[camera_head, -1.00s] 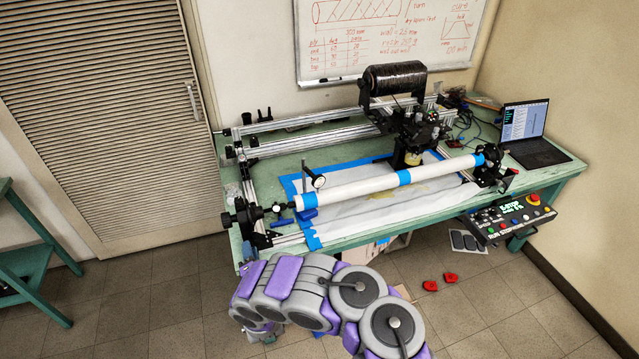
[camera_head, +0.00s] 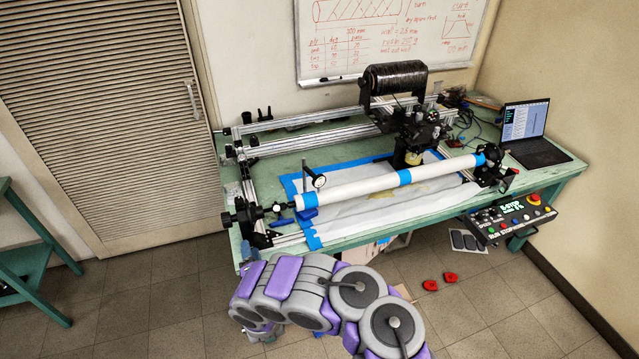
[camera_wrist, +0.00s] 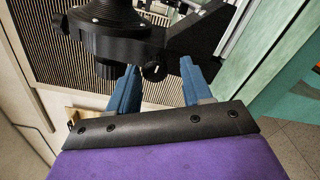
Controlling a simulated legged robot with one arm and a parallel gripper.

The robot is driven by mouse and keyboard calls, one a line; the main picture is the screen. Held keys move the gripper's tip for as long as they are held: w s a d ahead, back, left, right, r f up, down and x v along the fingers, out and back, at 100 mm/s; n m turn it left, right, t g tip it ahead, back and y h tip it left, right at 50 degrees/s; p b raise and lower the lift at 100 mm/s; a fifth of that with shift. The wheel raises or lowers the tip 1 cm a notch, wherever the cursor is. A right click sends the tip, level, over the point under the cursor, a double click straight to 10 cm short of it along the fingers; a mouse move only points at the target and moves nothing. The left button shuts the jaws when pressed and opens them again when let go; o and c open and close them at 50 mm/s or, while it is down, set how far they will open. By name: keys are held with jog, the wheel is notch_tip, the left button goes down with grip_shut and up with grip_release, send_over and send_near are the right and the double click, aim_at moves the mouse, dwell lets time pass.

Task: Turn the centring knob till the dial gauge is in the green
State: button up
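The dial gauge (camera_head: 319,181) stands on a small post by the left end of the white tube (camera_head: 365,188). Its face is too small to read the needle or any green band. At the tube's left end is the black end support (camera_head: 245,214) with a black knob (camera_head: 228,219) at its outer side. In the wrist view, a large ribbed black part (camera_wrist: 105,30) fills the upper left, and a small black knob (camera_wrist: 155,72) under a bracket shows between my fingertips. I cannot tell which is the centring knob.
The green bench (camera_head: 270,170) carries the winding rig, a spool (camera_head: 395,77) and a laptop (camera_head: 535,132). A control panel (camera_head: 510,217) hangs at the bench's right front. The floor left of the bench is clear.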

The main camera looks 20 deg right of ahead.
jog(key=shift+o, duration=0.2)
jog(key=shift+r, duration=0.15)
jog(key=s+p, duration=0.3)
jog(key=s, duration=0.3)
jog(key=shift+p, duration=0.4)
